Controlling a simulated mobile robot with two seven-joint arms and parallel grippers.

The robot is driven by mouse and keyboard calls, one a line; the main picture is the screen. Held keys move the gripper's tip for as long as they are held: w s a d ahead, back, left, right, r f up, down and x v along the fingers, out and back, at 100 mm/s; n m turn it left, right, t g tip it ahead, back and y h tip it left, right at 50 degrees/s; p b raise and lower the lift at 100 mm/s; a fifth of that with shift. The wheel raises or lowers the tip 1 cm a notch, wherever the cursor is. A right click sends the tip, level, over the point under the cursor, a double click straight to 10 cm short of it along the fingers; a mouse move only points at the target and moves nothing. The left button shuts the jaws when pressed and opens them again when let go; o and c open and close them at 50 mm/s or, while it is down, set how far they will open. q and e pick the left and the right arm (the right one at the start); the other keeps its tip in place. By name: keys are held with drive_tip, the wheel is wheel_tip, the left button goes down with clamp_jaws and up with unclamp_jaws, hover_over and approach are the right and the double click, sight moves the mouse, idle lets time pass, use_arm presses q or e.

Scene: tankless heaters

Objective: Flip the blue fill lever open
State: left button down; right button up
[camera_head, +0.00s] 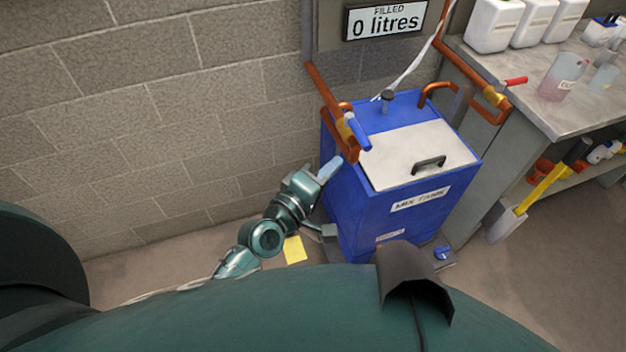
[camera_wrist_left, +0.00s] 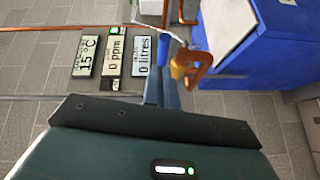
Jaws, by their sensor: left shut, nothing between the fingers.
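The blue fill lever (camera_head: 358,132) sits on a brass valve on the copper pipe at the left rim of the blue mix tank (camera_head: 385,225). It slants down to the right, roughly along the pipe's line. My left gripper (camera_head: 330,168) is shut and empty, just below and left of the lever, beside the tank's left wall. A gap shows between them in the head view. My right gripper is not in view.
The fill display (camera_head: 384,22) on the wall reads 0 litres. A block wall stands behind my left arm. A yellow note (camera_head: 295,250) lies below.

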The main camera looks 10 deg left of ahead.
use_arm(q)
drive_tip(key=v, duration=0.5)
drive_tip(key=shift+a, duration=0.4)
drive_tip(key=s+a+f+m+g+y, duration=0.3)
drive_tip(key=s+a+f+m+g, duration=0.1)
drive_tip(key=s+f+m, duration=0.8)
drive_tip(key=shift+f+m+g+y, duration=0.25)
drive_tip(key=shift+m+g+y, duration=0.2)
drive_tip(key=shift+m, duration=0.55)
